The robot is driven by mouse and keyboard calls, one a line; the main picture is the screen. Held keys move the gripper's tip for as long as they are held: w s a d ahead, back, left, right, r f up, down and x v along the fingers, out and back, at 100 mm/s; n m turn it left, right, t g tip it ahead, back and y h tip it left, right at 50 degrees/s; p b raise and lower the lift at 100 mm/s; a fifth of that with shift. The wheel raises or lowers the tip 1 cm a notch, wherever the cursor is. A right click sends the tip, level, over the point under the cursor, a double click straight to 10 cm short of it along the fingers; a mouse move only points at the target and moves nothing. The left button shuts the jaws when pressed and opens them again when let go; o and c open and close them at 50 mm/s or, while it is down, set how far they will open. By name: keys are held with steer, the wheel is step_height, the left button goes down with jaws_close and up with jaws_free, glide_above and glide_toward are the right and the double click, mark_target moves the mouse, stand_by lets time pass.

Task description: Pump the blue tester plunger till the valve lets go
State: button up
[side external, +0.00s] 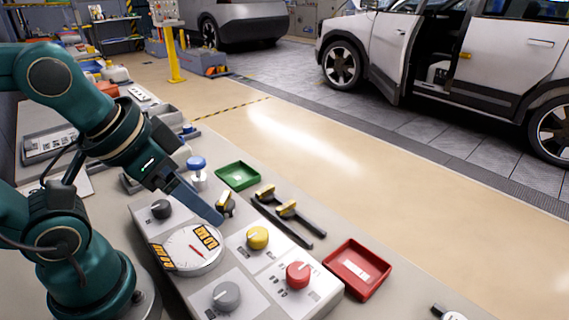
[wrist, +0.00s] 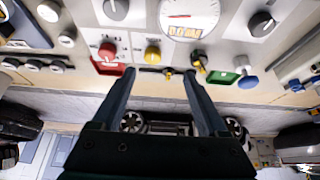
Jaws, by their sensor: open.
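The blue tester plunger (side external: 196,162) stands upright on a white body at the far edge of the bench, left of the green tray. In the wrist view the blue plunger (wrist: 246,83) lies to the right, outside my fingers. My gripper (side external: 217,216) hangs over the panel beside the round gauge (side external: 193,250), to the right of and nearer than the plunger. In the wrist view my gripper (wrist: 157,72) has its two fingers wide apart with nothing held between them. A black-and-yellow valve-like part (wrist: 199,64) shows by the right fingertip. Whether a finger touches it is unclear.
The panel carries black (side external: 160,209), yellow (side external: 257,238), red (side external: 298,274) and grey (side external: 227,295) knobs. Yellow-and-black tools (side external: 290,211) lie between the green tray (side external: 238,175) and red tray (side external: 357,270). The floor beyond the bench is clear up to the parked cars.

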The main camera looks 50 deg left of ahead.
steer(key=c, duration=0.5)
steer(key=shift+s+f, duration=0.1)
steer(key=shift+s, duration=0.1)
steer(key=c, duration=0.5)
steer(key=shift+s+r+m, duration=0.2)
steer(key=shift+r+m, duration=0.05)
steer(key=shift+m, duration=0.15)
jaws_close()
steer(key=w+a+r+m+g, duration=0.1)
steer(key=w+a+r+g, duration=0.15)
steer(key=r, duration=0.35)
steer(key=w+a+r+m+g, duration=0.1)
steer(key=w+a+r, duration=0.3)
steer(key=r, duration=0.2)
steer(key=w+a+f+n+g, duration=0.2)
steer(key=a, duration=1.1)
steer(key=shift+w+n, duration=0.4)
steer(key=shift+f, duration=0.1)
